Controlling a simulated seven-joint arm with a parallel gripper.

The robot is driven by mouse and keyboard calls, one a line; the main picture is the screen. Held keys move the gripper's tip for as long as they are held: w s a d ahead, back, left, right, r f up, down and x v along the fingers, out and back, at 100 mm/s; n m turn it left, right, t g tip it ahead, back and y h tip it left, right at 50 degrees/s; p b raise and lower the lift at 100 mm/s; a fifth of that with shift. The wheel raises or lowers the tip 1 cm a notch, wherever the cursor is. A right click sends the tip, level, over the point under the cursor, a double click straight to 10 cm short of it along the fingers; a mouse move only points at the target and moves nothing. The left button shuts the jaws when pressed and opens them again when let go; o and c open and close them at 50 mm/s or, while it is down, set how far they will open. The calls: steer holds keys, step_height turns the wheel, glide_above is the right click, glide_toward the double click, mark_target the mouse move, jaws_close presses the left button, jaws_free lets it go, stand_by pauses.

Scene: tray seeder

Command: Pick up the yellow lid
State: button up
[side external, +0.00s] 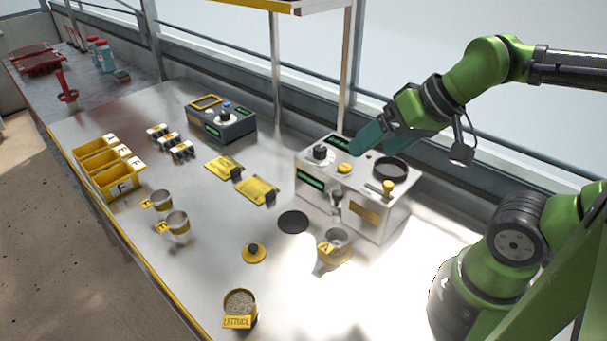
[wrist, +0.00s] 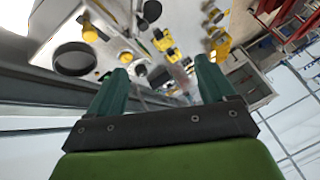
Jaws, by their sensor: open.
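The yellow lid (side external: 254,253), a flat yellow disc with a dark knob on top, lies on the metal bench in the front middle of the side view. Near it stand a tin labelled LETTUCE (side external: 240,306) and a cup marked A (side external: 335,246). My gripper (side external: 388,140) is open and empty, above the back of the grey seeder machine, well apart from the lid. In the wrist view its two teal fingers (wrist: 160,72) are spread with nothing between them. I cannot make out the lid in the wrist view.
The grey seeder machine (side external: 308,201) with knobs and a yellow-topped lever (side external: 388,188) stands between my gripper and the lid. A dark disc (side external: 293,222) lies left of the cup. Yellow bins (side external: 112,178), small cups (side external: 176,225) and a control box (side external: 222,128) are farther left.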

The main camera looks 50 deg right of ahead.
steer(key=shift+a, duration=0.1)
stand_by(0.5)
steer(key=n+g+h, duration=0.2)
steer(key=n+g, duration=0.5)
steer(key=n, duration=0.1)
glide_toward(253, 247)
step_height(253, 247, down, 4)
steer(key=shift+s+r, duration=0.1)
steer(key=shift+n, duration=0.3)
steer(key=shift+f, duration=2.7)
steer(key=c, duration=1.1)
